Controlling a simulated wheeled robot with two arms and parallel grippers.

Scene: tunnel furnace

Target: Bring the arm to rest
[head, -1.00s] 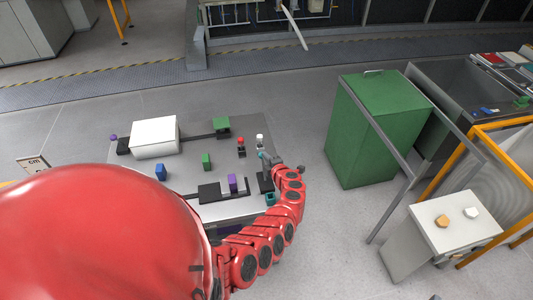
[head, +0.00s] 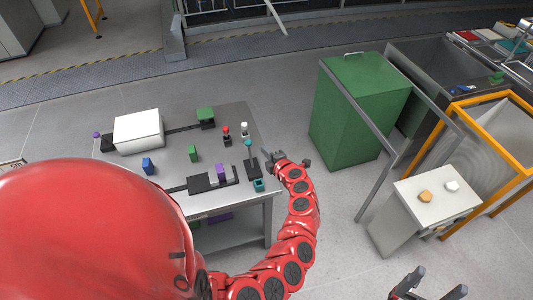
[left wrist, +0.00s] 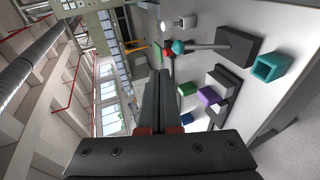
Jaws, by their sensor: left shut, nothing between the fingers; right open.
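My left gripper (head: 272,153) is at the end of the red segmented arm, just past the right edge of the grey table (head: 232,200). It is shut and empty; its closed fingers also show in the left wrist view (left wrist: 160,105). It is apart from the teal-topped lever (head: 249,155), which stands on a dark base on the table. My right gripper (head: 430,290) shows at the bottom edge of the head view, open and empty, over the floor.
The table carries a white box (head: 138,131), several coloured blocks, and a teal hollow block (head: 259,185) near its right edge. A green bin (head: 355,115) stands to the right. A white stand (head: 436,195) with two small pieces is further right. Floor between table and bin is clear.

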